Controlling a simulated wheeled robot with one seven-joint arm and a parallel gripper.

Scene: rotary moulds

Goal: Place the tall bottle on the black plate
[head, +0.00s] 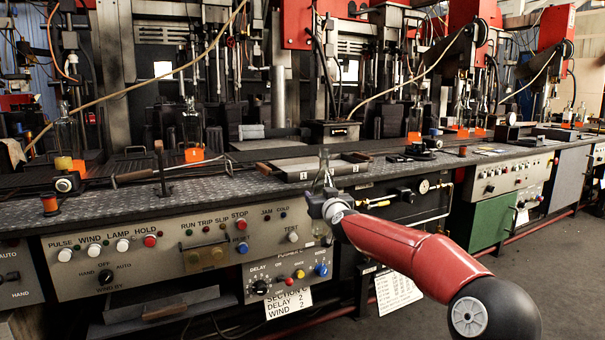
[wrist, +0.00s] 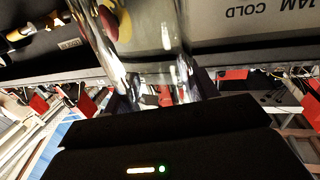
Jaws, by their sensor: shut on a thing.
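A tall clear glass bottle (head: 323,168) stands about upright in my gripper (head: 322,200), in front of the bench edge in the head view. My gripper is shut around its lower body, and the neck rises above the bench top. In the wrist view the bottle's clear glass (wrist: 140,40) fills the upper middle; the fingertips are hard to make out there. I cannot tell for sure which surface is the black plate; a dark flat piece (head: 410,157) lies on the bench right of the bottle.
A shallow grey tray (head: 305,169) with wooden handles lies behind the bottle. Other clear bottles (head: 191,122) stand at the machines farther back, near orange blocks (head: 194,154). A control panel (head: 175,240) with knobs fronts the bench.

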